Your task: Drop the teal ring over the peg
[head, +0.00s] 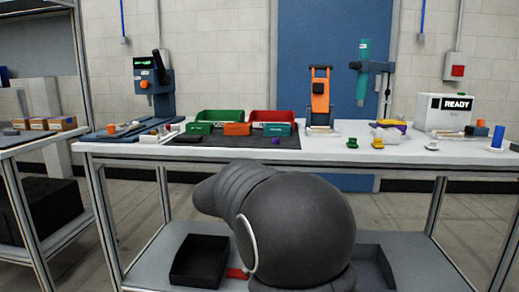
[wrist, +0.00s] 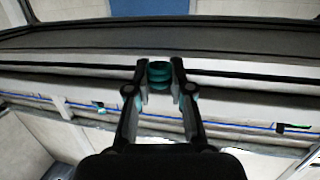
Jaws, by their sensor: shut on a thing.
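In the wrist view my gripper (wrist: 159,75) is shut on the teal ring (wrist: 159,70). The ring sits between the two fingertips, in front of the pale edge of a bench or shelf. Its hole cannot be made out. In the head view my own dark arm fills the lower middle, and the gripper and ring are hidden. I cannot pick out the peg with certainty in either view.
The workbench (head: 330,153) carries a dark mat (head: 195,141), a green bin (head: 220,116), a red bin (head: 272,117) and an orange fixture (head: 320,95). A blue cylinder (head: 498,137) stands at the right end. A black tray (head: 200,262) lies on the lower shelf.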

